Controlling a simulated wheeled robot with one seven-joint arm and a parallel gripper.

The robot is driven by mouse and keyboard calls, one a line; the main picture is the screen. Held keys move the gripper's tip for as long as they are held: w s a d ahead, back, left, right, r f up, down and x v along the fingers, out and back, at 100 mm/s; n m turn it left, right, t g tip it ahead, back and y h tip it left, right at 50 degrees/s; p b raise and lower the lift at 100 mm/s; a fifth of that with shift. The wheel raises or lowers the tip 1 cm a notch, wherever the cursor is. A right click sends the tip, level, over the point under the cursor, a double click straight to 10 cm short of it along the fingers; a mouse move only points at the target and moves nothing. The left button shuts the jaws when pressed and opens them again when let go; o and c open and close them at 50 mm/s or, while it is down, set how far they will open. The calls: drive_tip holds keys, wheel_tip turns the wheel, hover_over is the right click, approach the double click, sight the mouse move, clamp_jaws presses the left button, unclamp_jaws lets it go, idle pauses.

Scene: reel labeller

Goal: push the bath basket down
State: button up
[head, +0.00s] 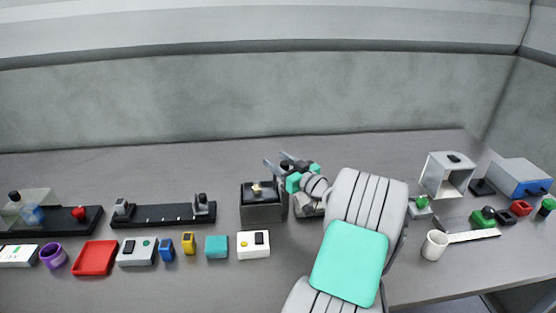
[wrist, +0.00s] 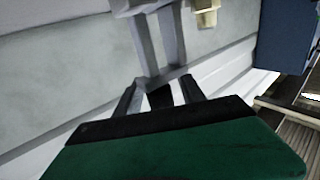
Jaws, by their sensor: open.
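A dark grey box (head: 262,213), which looks like the bath, stands on the table left of my arm in the head view. A small pale piece (head: 257,189) shows in its dark top. This may be part of the basket, but I cannot tell how deep the basket sits. My gripper (head: 277,162) is open and empty, above and behind the box, with its fingers pointing to the left. In the wrist view my gripper (wrist: 160,95) shows open fingers near a grey upright bar (wrist: 147,45); contact with it is unclear.
A black rail fixture (head: 165,215) lies left of the box. A white box with a yellow button (head: 253,244) is in front of it. A red tray (head: 95,258) is farther left. A white mug (head: 434,245) and a grey housing (head: 445,175) stand on the right.

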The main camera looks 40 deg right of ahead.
clamp_jaws()
idle(0.5)
idle(0.9)
